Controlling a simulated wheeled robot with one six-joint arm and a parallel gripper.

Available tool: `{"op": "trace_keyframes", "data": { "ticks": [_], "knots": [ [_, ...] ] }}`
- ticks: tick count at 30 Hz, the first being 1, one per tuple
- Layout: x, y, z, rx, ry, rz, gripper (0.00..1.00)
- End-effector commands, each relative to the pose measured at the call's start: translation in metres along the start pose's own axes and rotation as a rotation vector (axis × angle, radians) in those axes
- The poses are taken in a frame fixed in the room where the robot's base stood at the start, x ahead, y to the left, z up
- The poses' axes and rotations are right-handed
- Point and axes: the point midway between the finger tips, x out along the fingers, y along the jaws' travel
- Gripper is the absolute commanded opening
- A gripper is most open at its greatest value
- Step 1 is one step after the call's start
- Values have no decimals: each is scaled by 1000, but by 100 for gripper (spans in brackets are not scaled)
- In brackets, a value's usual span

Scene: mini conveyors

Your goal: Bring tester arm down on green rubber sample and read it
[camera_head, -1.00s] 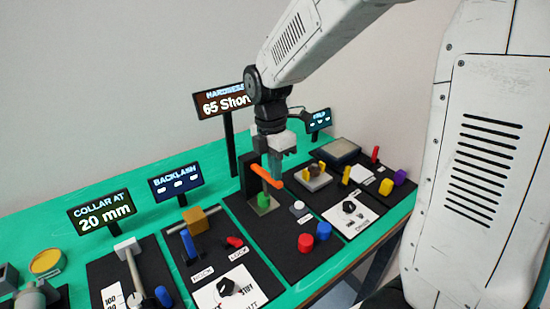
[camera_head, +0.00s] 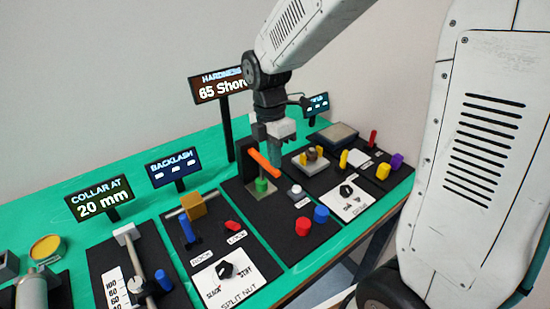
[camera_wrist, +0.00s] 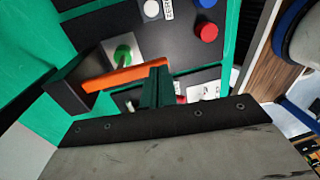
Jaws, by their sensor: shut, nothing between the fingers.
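The orange tester arm (camera_head: 264,163) slopes down to the right from its black post (camera_head: 243,160). The green rubber sample (camera_head: 261,186) sits on a pale plate below the arm; in the wrist view the sample (camera_wrist: 122,54) shows as a round disc beside the orange bar (camera_wrist: 125,77). I cannot tell whether the arm touches it. My gripper (camera_head: 275,158) is shut and empty, pointing down at the arm's outer half. In the wrist view its fingers (camera_wrist: 157,85) overlap the bar's end; contact is unclear.
Red (camera_head: 303,227) and blue (camera_head: 321,214) samples stand in front, with a white button (camera_head: 295,190) behind them. The backlash station (camera_head: 195,208) is to the left. A station with yellow and purple pieces (camera_head: 396,161) is to the right.

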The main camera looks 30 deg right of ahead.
Motion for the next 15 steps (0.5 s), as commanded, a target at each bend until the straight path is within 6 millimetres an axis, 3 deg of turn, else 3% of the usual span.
{"op": "trace_keyframes", "data": {
  "ticks": [9,15],
  "knots": [
    [-73,-7,-2,-4,-2,13,0],
    [-110,-13,-2,-4,-2,10,0]
  ]
}}
